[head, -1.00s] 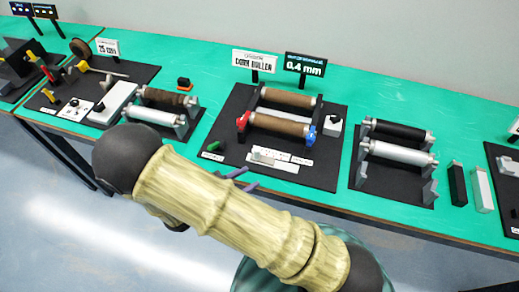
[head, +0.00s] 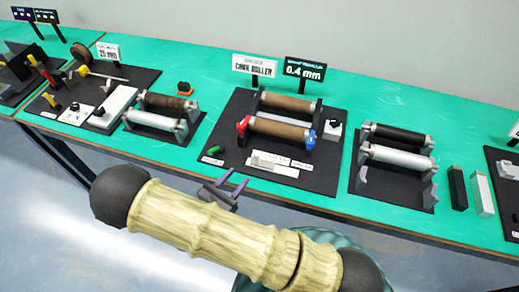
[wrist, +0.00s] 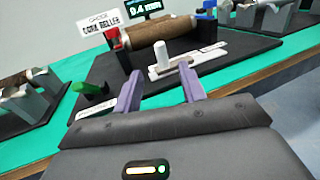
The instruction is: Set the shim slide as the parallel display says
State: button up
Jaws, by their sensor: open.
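The parallel display (head: 304,70) is a dark sign reading "0.4 mm" behind the middle station, and its lower part shows in the wrist view (wrist: 144,9). The shim slide seems to be the light grey block (head: 262,158) on a white scale strip at the front of the black board; in the wrist view the block (wrist: 185,67) stands upright on the strip. My gripper (head: 224,183) is open and empty in front of the board's front edge. In the wrist view its purple fingers (wrist: 160,92) are apart, short of the block.
A cork roller (head: 279,129) with red and blue end blocks lies behind the strip. A green piece (head: 215,149) lies on the board's left. A black and a light roller (head: 397,155) stand to the right, with two upright blocks. The table's front edge (head: 330,203) runs below.

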aim_at(255, 157)
jog(key=p+x, duration=0.2)
jog(key=x, duration=1.1)
grip_shut()
